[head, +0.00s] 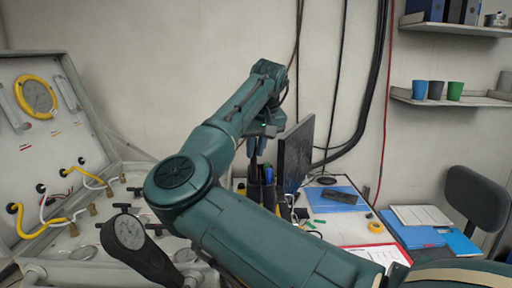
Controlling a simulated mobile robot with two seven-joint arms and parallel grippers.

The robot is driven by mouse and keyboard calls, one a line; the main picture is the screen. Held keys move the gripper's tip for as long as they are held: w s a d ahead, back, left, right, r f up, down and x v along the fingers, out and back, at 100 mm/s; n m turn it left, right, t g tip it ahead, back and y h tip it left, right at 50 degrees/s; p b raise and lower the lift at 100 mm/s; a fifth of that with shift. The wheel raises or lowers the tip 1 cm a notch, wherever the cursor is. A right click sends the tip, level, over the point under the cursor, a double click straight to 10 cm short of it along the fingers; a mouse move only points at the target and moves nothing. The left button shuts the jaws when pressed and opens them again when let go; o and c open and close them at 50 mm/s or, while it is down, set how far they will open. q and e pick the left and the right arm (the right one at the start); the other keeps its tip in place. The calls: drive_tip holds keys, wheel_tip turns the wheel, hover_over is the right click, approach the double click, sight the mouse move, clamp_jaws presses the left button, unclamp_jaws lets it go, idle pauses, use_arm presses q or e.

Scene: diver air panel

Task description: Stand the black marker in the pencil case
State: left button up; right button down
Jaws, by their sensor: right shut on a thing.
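My right gripper (258,150) points down over the dark pencil case (262,196), at the back of the desk. It is shut on a thin dark thing, probably the black marker (252,168), though it is small and partly hidden here. Its lower end is at or just above the case's opening; I cannot tell whether it is inside. A blue-topped pen (267,173) stands in the case. My right forearm hides part of the desk in front of the case. My left gripper is not in view.
A dark upright panel (296,152) stands just right of the case. A blue folder (335,199) with a dark object, a yellow tape roll (376,227) and a red-edged sheet (376,254) lie to the right. The gauge panel (50,150) fills the left.

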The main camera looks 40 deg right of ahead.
sight(255, 171)
drive_tip(key=shift+f, duration=2.4)
idle(1.4)
drive_tip(key=c, duration=1.3)
unclamp_jaws()
drive_tip(key=shift+r, duration=4.55)
drive_tip(key=shift+s+f, duration=0.1)
drive_tip(key=shift+f, duration=0.05)
